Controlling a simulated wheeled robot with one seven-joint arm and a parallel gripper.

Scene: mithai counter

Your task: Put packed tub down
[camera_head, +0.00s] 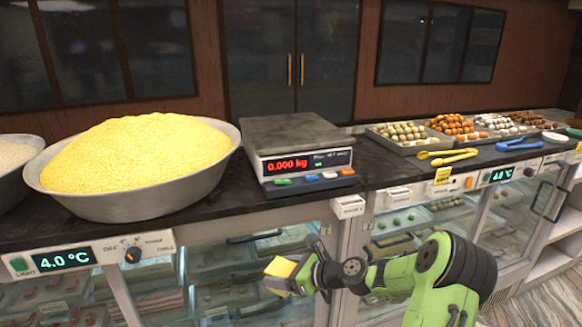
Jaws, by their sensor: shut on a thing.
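My gripper (296,277) is low in front of the counter, below the level of its top. It is shut on a small tub (279,268) whose yellow face shows at the gripper's left side. The jaws hide part of the tub, and I cannot tell whether it is tilted. The dark counter top (250,197) is behind and above the gripper. A weighing scale (297,147) stands on it with an empty grey plate and a red readout of 0.000 kg.
A wide metal bowl heaped with yellow grains (137,160) fills the counter's left. Trays of sweets (400,140), yellow tongs (452,157) and blue tongs (519,145) lie at the right. Glass display cases (400,222) run below the counter. A strip of counter right of the scale is clear.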

